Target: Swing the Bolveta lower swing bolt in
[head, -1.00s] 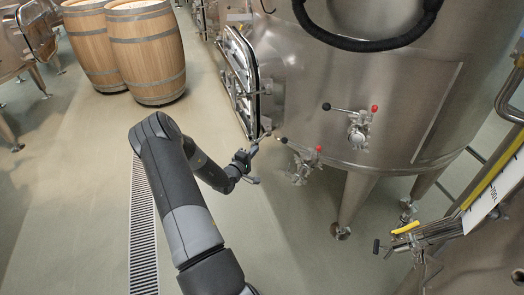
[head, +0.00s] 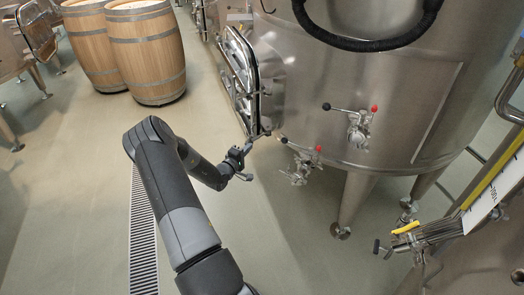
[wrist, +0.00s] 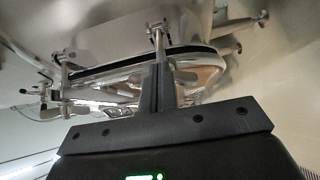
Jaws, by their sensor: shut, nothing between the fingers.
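The manway door (head: 240,75) of the big steel vat hangs at the vat's left side, seen nearly edge-on. The lower swing bolt (head: 264,134) is at the door's bottom edge. In the wrist view, a steel bolt (wrist: 158,36) with a cross-piece stands just beyond my fingertips, in line with them; I cannot tell whether they touch. My gripper (head: 248,150) is shut and empty, just left of and below the lower bolt. In the wrist view the fingers (wrist: 157,70) are together and hide part of the door rim (wrist: 190,52).
Another bolt (wrist: 62,75) shows left in the wrist view. Valves with red-tipped levers (head: 358,125) (head: 303,165) stick out right of the door. A vat leg (head: 352,205) stands below. Barrels (head: 145,50) are at the back left.

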